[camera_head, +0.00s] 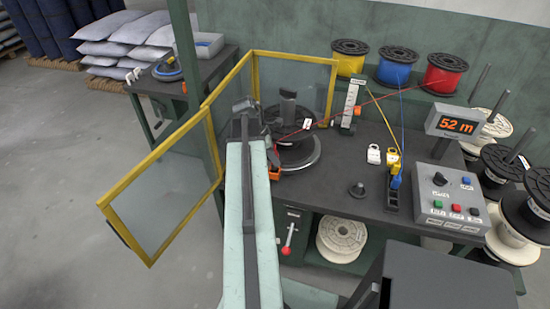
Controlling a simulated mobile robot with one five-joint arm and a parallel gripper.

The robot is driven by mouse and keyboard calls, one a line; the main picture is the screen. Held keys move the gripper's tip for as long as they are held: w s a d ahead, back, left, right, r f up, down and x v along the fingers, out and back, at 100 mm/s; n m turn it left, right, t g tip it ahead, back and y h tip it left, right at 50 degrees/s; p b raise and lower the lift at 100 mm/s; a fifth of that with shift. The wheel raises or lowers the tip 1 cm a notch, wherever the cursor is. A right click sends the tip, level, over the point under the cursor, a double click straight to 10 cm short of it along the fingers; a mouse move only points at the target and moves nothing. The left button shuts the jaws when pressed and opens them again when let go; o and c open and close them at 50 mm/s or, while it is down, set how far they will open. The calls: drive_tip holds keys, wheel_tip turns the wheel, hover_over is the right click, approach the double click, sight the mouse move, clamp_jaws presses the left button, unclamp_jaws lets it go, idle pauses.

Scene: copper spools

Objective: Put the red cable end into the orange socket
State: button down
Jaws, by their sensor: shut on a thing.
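The red cable (385,95) runs from the red spool (445,74) at the back right, past the upright scale, down to my gripper (250,118). My gripper is over the left side of the bench, beside the dark winding reel (289,125), and is shut on the red cable end. The arm hides most of the jaws and the cable tip. A small orange block (274,173) shows just right of my arm at the bench's left edge, below the reel. I cannot tell whether it is the orange socket.
A yellow-framed guard (295,58) stands behind and left of the reel, with its gate (150,252) swung out left. Right are an upright scale (351,103), white (374,154) and yellow (392,160) cable ends, a control box (447,200) and a 52 m display (457,125).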

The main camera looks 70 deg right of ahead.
drive_tip(key=shift+f, duration=0.15)
drive_tip(key=shift+f+b, duration=1.65)
drive_tip(key=shift+b, duration=0.1)
drive_tip(key=c, duration=1.1)
unclamp_jaws()
drive_tip(key=shift+r, duration=0.1)
drive_tip(key=p+v, duration=0.7)
drive_tip(key=shift+w+r, duration=0.15)
drive_tip(key=shift+r, duration=0.15)
